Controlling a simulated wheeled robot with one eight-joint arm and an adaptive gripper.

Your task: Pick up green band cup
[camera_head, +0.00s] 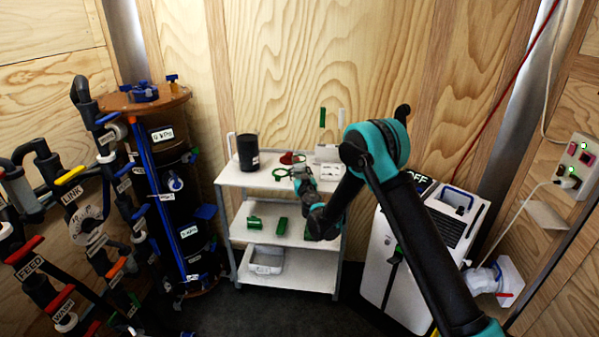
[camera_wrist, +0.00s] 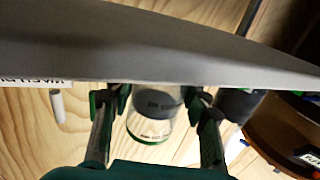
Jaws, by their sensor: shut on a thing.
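The green band cup (camera_wrist: 152,126) is a clear cup with a green line near one end and something dark seen through it. It shows between the two fingers of my gripper (camera_wrist: 158,96) in the wrist view, and the gripper is shut on it. In the head view my gripper (camera_head: 298,172) is at the top shelf of the white cart (camera_head: 232,181), near its right part. A green ring (camera_head: 280,173) shows just left of it, likely the cup's band. The cup's body is too small to make out there. A grey surface hides part of the wrist view.
A black canister (camera_head: 248,152) stands left on the top shelf, and a red item (camera_head: 291,158) lies behind my gripper. Green parts (camera_head: 254,222) are on the middle shelf and a white bin (camera_head: 267,260) below. A white machine (camera_head: 391,250) stands right of the cart.

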